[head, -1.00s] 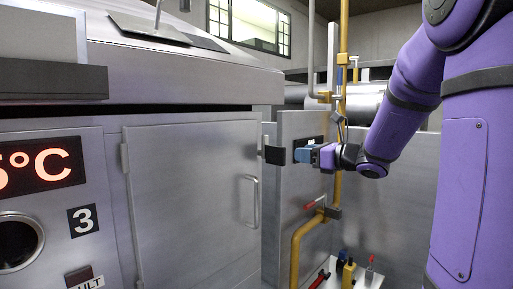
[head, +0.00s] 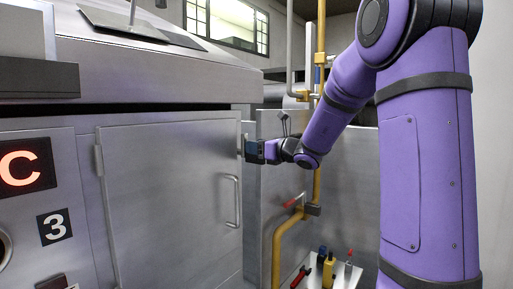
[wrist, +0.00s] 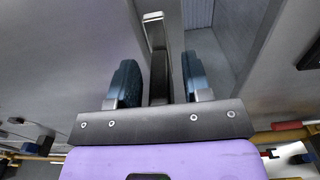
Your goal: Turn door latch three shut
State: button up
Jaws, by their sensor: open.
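The grey metal door (head: 165,195) beside the number 3 plate (head: 54,227) sits in its frame, with a bar handle (head: 233,200) on its right side. The door latch (wrist: 154,30) shows in the wrist view as a metal bar with a dark lower part. My gripper (head: 251,150) is at the door's upper right edge and hides most of the latch in the head view. In the wrist view, its two blue fingers (wrist: 160,70) are open, one on each side of the latch's dark part. Small gaps show beside it; contact at the tips cannot be told.
A yellow pipe (head: 278,250) with a red-handled valve (head: 294,200) runs right of the door, below my arm. A tray (head: 345,277) with several coloured tools stands at the lower right. A metal panel (head: 345,185) stands behind.

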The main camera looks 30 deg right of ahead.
aim_at(251, 156)
grip_shut()
jog(key=shift+a, duration=0.1)
dwell(0.3)
jog(key=f+n, duration=0.1)
jog(key=n, duration=0.5)
jog(key=a+n, duration=0.1)
jog(key=n, duration=0.5)
jog(key=a+f+n, duration=0.1)
jog(key=n, duration=0.4)
jog(key=shift+s+a+f+n, duration=0.2)
jog(key=shift+s+f+n, duration=0.1)
jog(key=shift+s+n, duration=0.1)
jog(key=shift+f, duration=0.1)
dwell(0.3)
